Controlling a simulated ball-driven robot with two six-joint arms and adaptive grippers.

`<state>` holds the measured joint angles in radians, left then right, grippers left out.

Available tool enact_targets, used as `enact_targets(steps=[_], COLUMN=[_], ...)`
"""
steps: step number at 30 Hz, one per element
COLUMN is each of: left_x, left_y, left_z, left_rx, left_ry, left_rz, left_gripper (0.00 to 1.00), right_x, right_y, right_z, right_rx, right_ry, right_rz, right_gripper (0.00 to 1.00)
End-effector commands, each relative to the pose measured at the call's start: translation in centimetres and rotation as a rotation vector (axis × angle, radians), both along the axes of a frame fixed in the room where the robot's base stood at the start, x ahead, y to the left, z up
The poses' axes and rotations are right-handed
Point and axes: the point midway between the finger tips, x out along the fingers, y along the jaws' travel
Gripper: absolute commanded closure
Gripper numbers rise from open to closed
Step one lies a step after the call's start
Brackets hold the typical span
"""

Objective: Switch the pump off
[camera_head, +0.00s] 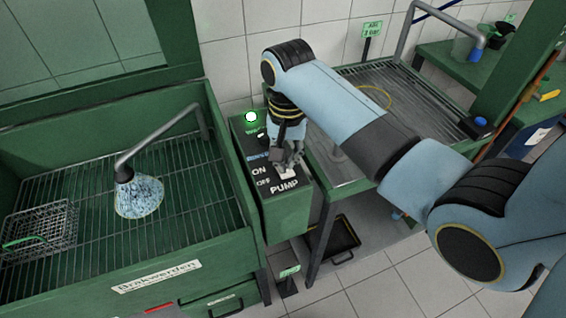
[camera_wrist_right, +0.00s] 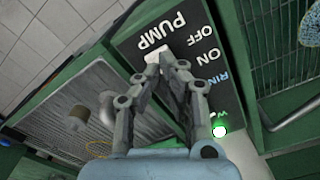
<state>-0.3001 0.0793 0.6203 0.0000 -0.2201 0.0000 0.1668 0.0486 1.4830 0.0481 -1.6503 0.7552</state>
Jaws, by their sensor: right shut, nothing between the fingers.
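The pump's control box (camera_head: 270,212) is green with a black top panel marked ON, OFF and PUMP. It stands between the wash basin and the drain table. A pale switch (camera_head: 287,172) sits by the PUMP label; it also shows in the right wrist view (camera_wrist_right: 158,54). My right gripper (camera_head: 292,163) is shut and empty, its fingertips right at the switch. I cannot tell whether they touch it, or which way the switch is tipped. A green lamp (camera_head: 250,117) glows at the panel's far end. My left gripper is not in view.
The green wash basin (camera_head: 190,245) holds a wire basket (camera_head: 40,232) and a bent spout (camera_head: 160,138) with a bluish-white spray (camera_head: 139,197) below it. A gridded drain table (camera_head: 345,172) stands right of the box. A black tray (camera_head: 333,240) lies beneath it.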

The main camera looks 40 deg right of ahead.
Motion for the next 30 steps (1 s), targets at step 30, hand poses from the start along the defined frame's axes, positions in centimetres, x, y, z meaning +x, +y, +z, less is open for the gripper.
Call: enact_targets(steps=[30], left_x=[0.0], left_y=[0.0], left_z=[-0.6], left_rx=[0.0], left_ry=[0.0], left_rz=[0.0], left_gripper=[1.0], right_x=[0.0], right_y=[0.0], right_z=[-1.5], right_rx=[0.0], right_ry=[0.0], right_rz=[0.0], right_gripper=[1.0])
